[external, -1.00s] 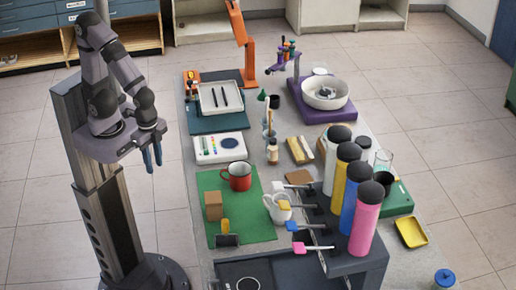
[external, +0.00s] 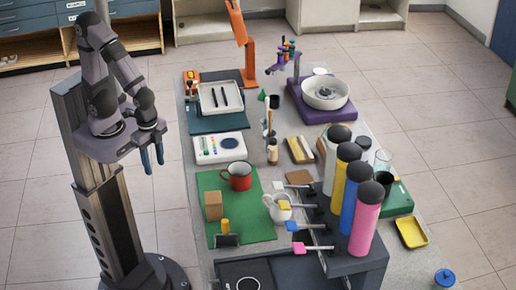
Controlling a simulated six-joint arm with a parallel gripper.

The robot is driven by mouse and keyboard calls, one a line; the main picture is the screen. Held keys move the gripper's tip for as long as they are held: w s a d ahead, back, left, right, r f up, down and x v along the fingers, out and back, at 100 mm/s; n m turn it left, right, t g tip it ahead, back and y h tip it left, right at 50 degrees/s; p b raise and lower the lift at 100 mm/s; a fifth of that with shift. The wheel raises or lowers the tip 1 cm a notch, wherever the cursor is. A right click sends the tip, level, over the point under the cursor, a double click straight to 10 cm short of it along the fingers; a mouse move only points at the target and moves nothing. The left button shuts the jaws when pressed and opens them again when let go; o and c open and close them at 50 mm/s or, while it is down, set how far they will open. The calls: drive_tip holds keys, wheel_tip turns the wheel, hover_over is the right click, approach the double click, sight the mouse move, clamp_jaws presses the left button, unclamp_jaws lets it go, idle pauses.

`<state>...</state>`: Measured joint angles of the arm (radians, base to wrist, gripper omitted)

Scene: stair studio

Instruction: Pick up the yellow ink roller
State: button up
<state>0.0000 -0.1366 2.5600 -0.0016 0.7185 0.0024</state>
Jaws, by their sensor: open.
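The yellow ink roller (external: 226,233) lies on the green mat (external: 250,207) near its front edge. Its short yellow handle points to the back and its dark roller head faces the front. My gripper (external: 153,161), with blue fingers, hangs empty in the air, left of the table. It points down with its fingers a little apart, well away from the roller and behind it to the left. Nothing covers the roller in this view.
A brown block (external: 213,206) stands just behind the roller. A red mug (external: 237,176) and a white jug (external: 278,208) are farther back and right. A dark rack with coloured bottles (external: 368,220) and paddles stands to the right. The mat left of the roller is clear.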

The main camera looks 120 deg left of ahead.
wheel_tip(320, 180, up, 4)
drive_tip(key=n+t+y+b, duration=0.2)
drive_tip(key=t+y+b, duration=0.2)
drive_tip(key=t+b, duration=1.35)
hover_over(222, 225)
drive_tip(key=a+v, duration=0.1)
drive_tip(key=v, duration=0.2)
drive_tip(key=shift+n, duration=0.3)
drive_tip(key=f, duration=1.2)
drive_tip(key=shift+s+d+f, duration=0.1)
drive_tip(key=shift+s+f, duration=0.15)
drive_tip(key=shift+f, duration=0.15)
drive_tip(key=shift+p+x, duration=0.45)
drive_tip(key=shift+x, duration=0.95)
drive_tip(key=shift+p+x, duration=0.75)
drive_tip(key=shift+x, duration=1.55)
clamp_jaws()
